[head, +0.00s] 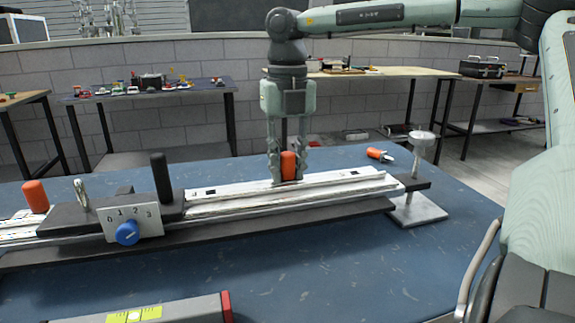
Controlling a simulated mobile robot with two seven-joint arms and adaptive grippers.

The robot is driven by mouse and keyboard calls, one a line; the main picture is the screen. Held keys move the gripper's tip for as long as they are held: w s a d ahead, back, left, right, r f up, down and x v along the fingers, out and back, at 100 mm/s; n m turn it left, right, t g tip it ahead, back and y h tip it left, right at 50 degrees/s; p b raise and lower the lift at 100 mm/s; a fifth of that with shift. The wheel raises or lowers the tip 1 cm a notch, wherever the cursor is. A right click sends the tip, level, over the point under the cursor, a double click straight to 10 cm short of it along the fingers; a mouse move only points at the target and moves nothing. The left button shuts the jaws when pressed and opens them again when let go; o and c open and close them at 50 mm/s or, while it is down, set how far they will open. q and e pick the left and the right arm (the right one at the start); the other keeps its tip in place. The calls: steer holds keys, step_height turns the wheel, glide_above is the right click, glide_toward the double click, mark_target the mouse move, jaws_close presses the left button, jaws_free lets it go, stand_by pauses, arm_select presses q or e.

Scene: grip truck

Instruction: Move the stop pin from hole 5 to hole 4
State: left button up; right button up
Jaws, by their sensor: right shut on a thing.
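My right gripper (287,168) comes down from above onto the white slotted rail (335,184) on the blue table. Its fingers are shut on the orange stop pin (289,165), one on each side. The gripper and rail hide the pin's lower end, so I cannot tell whether it sits in a hole or just above one. A dark opening (210,191) shows in the rail to the left of the gripper, and small dark marks show to the right. The hole numbers cannot be read. My left gripper is not in view.
A black carriage with an upright black handle (161,178), a numbered plate and a blue knob (127,233) sits left on the rail. An orange-capped part (36,196) stands far left. An orange-handled item (378,155) lies behind the rail. A metal post (421,150) stands right.

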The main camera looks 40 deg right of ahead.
steer(key=o, duration=1)
steer(key=shift+o, duration=0.2)
step_height(320, 180, up, 12)
steer(key=shift+r, duration=0.1)
steer(key=shift+s, duration=0.15)
